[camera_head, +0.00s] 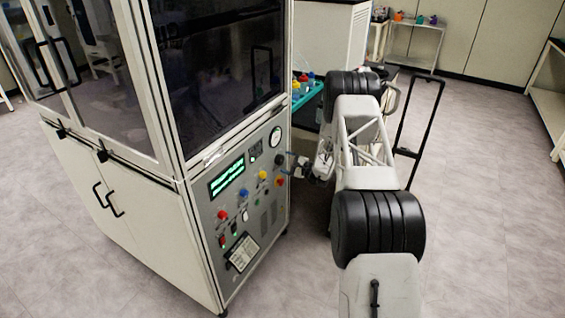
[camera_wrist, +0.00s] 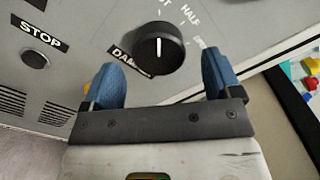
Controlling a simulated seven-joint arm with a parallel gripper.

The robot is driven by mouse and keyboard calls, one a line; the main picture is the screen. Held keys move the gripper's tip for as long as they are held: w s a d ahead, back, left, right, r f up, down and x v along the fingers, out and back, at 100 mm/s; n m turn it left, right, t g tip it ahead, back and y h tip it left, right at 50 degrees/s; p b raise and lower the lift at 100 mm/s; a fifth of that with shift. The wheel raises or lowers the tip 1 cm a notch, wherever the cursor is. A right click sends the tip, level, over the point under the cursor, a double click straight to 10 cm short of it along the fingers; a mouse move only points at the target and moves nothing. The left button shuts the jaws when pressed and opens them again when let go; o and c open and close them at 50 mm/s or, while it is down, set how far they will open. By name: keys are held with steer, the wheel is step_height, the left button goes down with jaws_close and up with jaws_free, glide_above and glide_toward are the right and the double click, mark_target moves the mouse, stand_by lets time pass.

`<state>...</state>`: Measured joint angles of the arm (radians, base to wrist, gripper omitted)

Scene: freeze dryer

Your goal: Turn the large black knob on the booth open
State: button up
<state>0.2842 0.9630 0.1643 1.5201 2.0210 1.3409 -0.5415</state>
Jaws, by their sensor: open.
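The large black knob (camera_wrist: 159,49) is on the grey panel in the wrist view, with a white pointer line on it and printed labels around it, "HALF" among them. My gripper (camera_wrist: 159,80) is open, its two blue fingertips apart, one on each side below the knob. No contact with the knob shows. In the head view my gripper (camera_head: 297,167) is at the right edge of the booth's control panel (camera_head: 235,205).
A smaller black knob (camera_wrist: 35,57) under a "STOP" label lies left in the wrist view. A teal tray (camera_head: 308,97) with coloured items stands behind. Open floor lies right.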

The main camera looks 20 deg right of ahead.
steer(key=shift+x, duration=1.3)
steer(key=shift+c, duration=0.5)
steer(key=c, duration=0.8)
